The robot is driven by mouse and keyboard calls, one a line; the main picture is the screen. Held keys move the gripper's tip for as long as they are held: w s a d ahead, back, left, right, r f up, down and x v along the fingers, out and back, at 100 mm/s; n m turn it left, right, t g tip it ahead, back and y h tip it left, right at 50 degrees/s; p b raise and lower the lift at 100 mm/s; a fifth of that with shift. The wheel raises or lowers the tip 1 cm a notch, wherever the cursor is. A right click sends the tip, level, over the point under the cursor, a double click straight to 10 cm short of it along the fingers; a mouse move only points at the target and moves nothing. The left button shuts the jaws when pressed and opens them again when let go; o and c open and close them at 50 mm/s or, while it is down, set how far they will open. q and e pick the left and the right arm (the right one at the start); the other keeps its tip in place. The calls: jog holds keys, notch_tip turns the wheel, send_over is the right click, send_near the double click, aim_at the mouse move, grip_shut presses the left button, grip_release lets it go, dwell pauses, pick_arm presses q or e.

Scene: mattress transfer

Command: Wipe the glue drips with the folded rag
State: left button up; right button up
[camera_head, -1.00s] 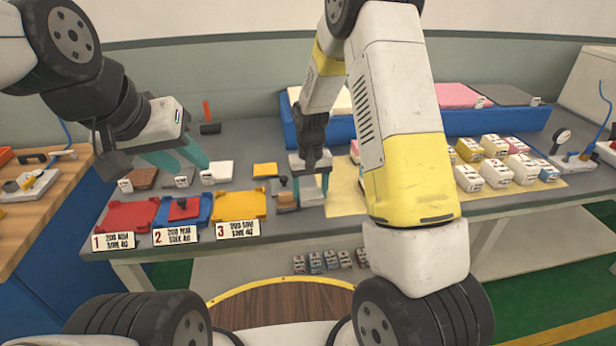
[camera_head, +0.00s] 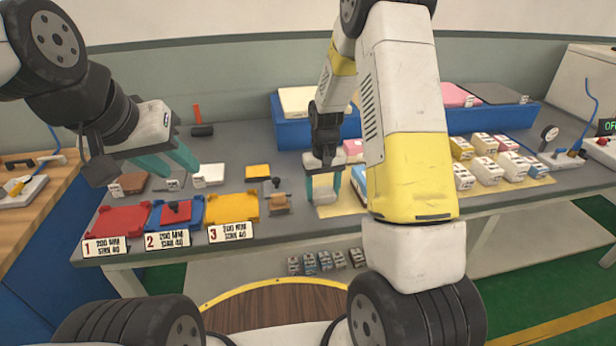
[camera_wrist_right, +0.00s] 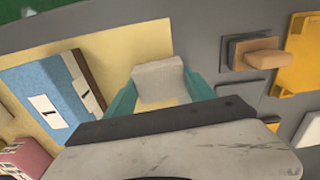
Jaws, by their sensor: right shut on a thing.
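My right gripper (camera_head: 323,188) has its teal fingers shut on a pale, off-white folded rag (camera_wrist_right: 159,81). In the head view the rag is at the left end of the yellow mat (camera_wrist_right: 125,45). In the right wrist view it sits between both fingertips, over the mat; I cannot tell whether it touches. My left gripper (camera_head: 167,160) hangs above the back left of the bench, its teal fingers apart and empty. I cannot make out any glue drips in these views.
A tan block on a dark base (camera_head: 279,203) stands left of my right gripper. A blue box (camera_wrist_right: 50,92) lies on the mat. Red (camera_head: 120,220), blue (camera_head: 190,222) and yellow (camera_head: 232,208) trays line the front left. Several small white-topped boxes (camera_head: 487,170) stand at right.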

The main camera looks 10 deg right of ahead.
jog(key=shift+d, duration=0.7)
jog(key=shift+r, duration=3)
jog(key=shift+r, duration=1.5)
